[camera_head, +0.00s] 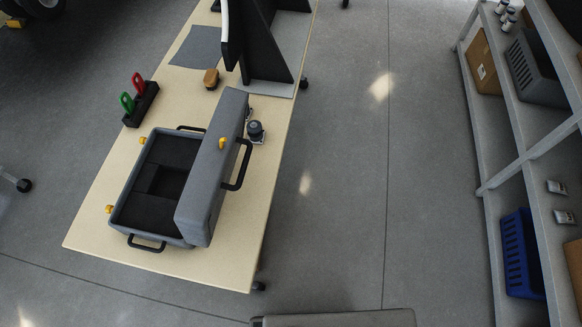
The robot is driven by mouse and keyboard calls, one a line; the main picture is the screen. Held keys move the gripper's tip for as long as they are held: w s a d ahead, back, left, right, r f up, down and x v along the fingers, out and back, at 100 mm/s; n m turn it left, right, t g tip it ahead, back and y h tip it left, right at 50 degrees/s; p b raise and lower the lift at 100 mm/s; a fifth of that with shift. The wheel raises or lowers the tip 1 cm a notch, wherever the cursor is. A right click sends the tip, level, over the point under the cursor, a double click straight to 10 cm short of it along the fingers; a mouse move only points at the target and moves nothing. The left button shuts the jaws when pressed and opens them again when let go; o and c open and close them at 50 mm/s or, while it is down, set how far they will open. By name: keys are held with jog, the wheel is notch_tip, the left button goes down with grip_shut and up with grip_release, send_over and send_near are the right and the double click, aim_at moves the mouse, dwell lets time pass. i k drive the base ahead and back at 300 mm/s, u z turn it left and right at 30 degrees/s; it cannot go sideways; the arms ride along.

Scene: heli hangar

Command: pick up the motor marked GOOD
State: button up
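A small dark motor-like part (255,130) stands on a pale patch on the table, just right of the open case's raised lid. Something else small shows partly behind the lid near it, too hidden to make out. No GOOD marking is readable on either. The grey case (126,215) stands open on the table, with dark foam and a square recess inside. Its lid (207,190) stands up on the right side, with a black handle and yellow latches. My gripper is not in view.
The pale wooden table (240,265) also holds a rack (141,105) with red and green handles, a wooden-backed brush-like thing (211,78) and a black stand (262,50). Shelving (490,215) with bins stands at right. The floor (345,170) between is clear.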

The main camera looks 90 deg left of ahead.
aim_at(256, 133)
jog(key=i, duration=0.4)
jog(key=u, duration=2.65)
jog(key=i, duration=1.8)
